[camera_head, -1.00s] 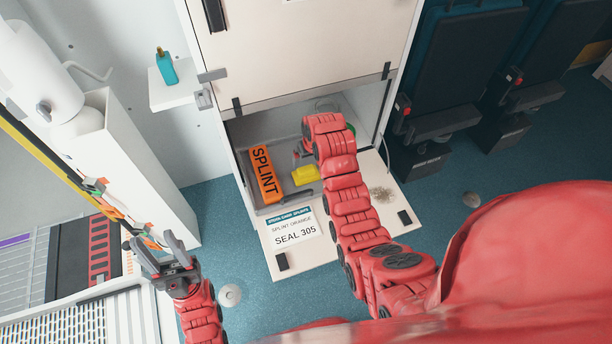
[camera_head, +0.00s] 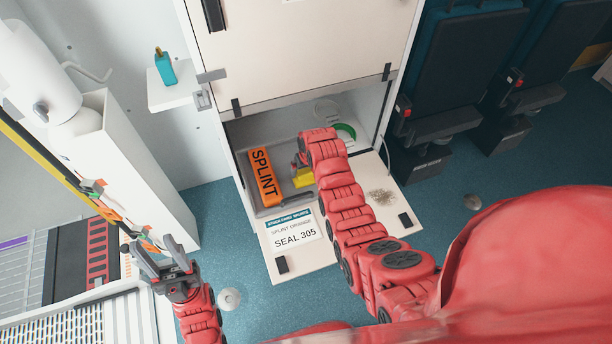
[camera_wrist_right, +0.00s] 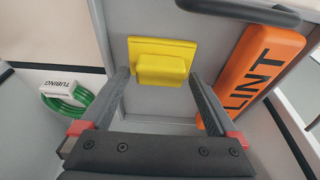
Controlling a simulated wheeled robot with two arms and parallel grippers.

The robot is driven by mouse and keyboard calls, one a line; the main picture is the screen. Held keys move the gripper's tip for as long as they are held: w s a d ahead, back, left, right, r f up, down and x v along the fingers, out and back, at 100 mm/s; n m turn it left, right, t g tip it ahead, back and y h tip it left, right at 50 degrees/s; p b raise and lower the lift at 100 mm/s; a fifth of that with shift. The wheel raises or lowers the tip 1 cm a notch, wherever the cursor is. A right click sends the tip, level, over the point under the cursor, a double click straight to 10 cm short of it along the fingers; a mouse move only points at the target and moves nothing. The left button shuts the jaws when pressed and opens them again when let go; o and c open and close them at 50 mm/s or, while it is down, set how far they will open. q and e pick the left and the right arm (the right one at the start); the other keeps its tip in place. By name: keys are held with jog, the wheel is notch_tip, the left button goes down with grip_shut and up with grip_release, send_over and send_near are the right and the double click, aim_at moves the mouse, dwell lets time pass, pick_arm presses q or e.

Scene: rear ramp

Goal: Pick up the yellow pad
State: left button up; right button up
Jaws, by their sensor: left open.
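The yellow pad (camera_head: 303,177) lies in the low compartment of the white cabinet, beside the orange splint pack (camera_head: 265,176). My right arm partly covers it in the head view. In the right wrist view the yellow pad (camera_wrist_right: 162,60) shows whole, with a raised block on a flat base. My right gripper (camera_wrist_right: 163,85) is open, its two fingers spread to either side just short of the pad, with nothing between them. In the head view the right gripper is mostly hidden behind its own arm. My left gripper (camera_head: 162,261) is open and empty at the lower left, far from the pad.
The orange splint pack (camera_wrist_right: 262,65) lies close to the right finger. Green tubing (camera_wrist_right: 68,104) lies to the left in the wrist view. A grey bar crosses the top right there. The lowered white flap (camera_head: 345,228) lies before the compartment.

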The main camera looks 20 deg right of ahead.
aim_at(307, 172)
jog(key=c, duration=1.1)
jog(key=shift+r, duration=0.1)
notch_tip(307, 172, up, 10)
jog(key=p, duration=0.1)
jog(key=o, duration=0.7)
jog(key=c, duration=0.5)
jog(key=shift+s+d+f, duration=0.1)
jog(key=shift+f, duration=0.1)
jog(key=shift+c, duration=0.3)
